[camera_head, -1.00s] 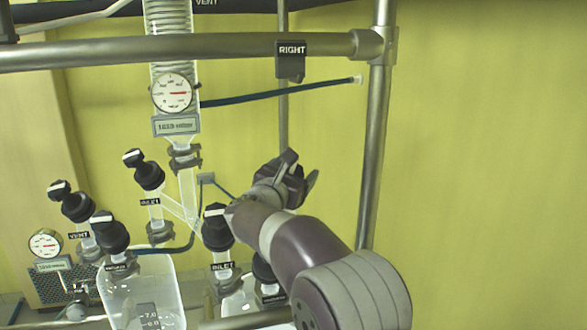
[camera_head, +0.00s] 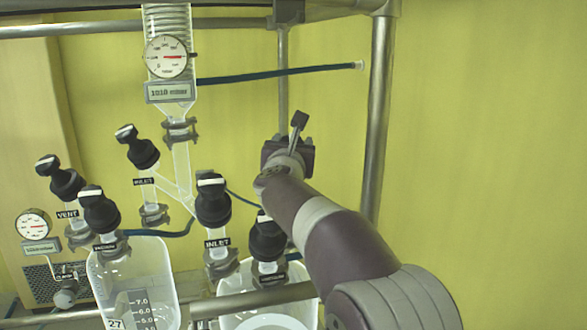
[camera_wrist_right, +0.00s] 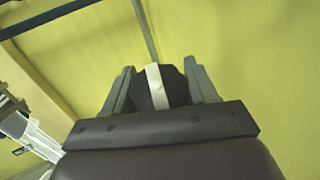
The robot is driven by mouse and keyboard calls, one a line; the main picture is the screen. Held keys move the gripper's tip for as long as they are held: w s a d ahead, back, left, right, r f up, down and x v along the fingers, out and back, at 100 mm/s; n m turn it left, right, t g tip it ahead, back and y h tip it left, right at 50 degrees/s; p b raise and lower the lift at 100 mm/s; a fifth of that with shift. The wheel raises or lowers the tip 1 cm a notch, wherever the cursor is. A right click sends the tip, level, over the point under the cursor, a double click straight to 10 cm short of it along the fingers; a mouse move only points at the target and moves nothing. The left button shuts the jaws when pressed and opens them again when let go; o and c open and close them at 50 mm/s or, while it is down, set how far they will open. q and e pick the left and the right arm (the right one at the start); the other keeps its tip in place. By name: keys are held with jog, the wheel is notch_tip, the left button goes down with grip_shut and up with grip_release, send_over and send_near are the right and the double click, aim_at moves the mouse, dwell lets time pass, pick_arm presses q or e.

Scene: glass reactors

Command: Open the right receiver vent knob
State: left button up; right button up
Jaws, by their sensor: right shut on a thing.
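My right gripper (camera_head: 297,133) is beside the right-hand glass vessel group, against the yellow wall. In the wrist view its two grey fingers (camera_wrist_right: 160,88) stand on either side of a black knob (camera_wrist_right: 142,90) with a white bar across its top, and are shut on it. The knob's label is not readable there. In the head view my right arm and gripper hide this knob. The right receiver (camera_head: 243,300) is at the bottom, partly behind my arm. My left gripper is in neither view.
The right receiver's INLET knob (camera_head: 213,203) and another black knob (camera_head: 267,237) stand close left of my forearm. The left receiver (camera_head: 165,265) has its own VENT knob (camera_head: 66,183). A metal post (camera_head: 376,130) rises just right of my gripper. Wall space further right is clear.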

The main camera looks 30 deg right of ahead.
jog(key=n+t+y+b, duration=0.1)
jog(key=n+y+b, duration=0.1)
jog(key=n+t+y+b, duration=0.1)
jog(key=n+y+b, duration=0.1)
jog(key=n, duration=0.1)
jog(key=shift+w+a+f+y, duration=0.1)
jog(key=shift+f+y, duration=0.2)
jog(key=shift+f, duration=0.1)
jog(key=n+y, duration=0.1)
jog(key=n+t+y+b, duration=0.1)
jog(key=shift+a+r+n+y, duration=0.15)
jog(key=shift+r+n+y, duration=0.05)
jog(key=shift+n+y, duration=0.2)
pick_arm(q)
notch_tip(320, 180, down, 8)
jog(key=b, duration=0.1)
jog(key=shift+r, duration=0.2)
pick_arm(e)
jog(key=shift+a+n+y, duration=0.1)
jog(key=shift+n+y, duration=0.9)
jog(key=shift+y, duration=0.1)
jog(key=shift+y, duration=0.3)
jog(key=o, duration=1)
jog(key=shift+w, duration=0.15)
jog(key=shift+c, duration=0.2)
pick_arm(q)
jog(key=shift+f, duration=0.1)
